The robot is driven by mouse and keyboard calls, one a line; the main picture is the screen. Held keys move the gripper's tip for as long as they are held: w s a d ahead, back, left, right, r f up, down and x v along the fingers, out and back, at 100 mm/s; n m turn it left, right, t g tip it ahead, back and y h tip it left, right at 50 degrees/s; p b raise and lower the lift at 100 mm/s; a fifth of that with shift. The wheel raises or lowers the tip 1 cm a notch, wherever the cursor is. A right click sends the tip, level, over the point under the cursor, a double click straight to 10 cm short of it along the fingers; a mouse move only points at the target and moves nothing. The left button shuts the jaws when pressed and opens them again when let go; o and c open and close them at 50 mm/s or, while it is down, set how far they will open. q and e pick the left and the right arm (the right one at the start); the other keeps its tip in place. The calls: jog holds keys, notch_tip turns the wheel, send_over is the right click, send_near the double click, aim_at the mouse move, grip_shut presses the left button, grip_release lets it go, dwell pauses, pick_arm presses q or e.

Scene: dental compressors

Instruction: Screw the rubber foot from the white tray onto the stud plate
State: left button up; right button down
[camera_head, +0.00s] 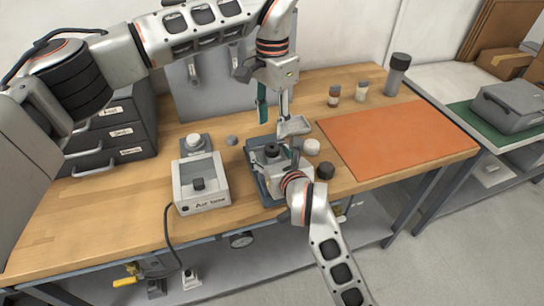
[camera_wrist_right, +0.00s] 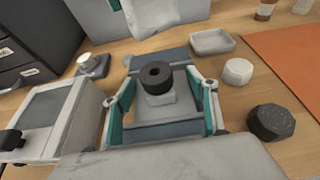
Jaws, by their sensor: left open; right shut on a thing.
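The block (camera_wrist_right: 155,108) stands on a blue-grey base (camera_wrist_right: 165,56). My right gripper (camera_head: 273,160) reaches in from the front, its teal-padded fingers on either side below the foot. It is shut on what looks like the stud plate, though the contact is partly hidden. My left gripper (camera_head: 273,112) is open and empty, above and behind the foot. The white tray (camera_head: 295,126) looks empty.
A white round piece (camera_head: 312,146) and a dark knob (camera_head: 326,170) stand to the right. A white box device (camera_head: 201,183) is close on the left. An orange mat (camera_head: 398,137) lies clear on the right; small bottles (camera_head: 334,95) and a drawer unit (camera_head: 110,135) are behind.

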aim_at(272, 147)
pick_arm(q)
jog(key=shift+f, duration=4)
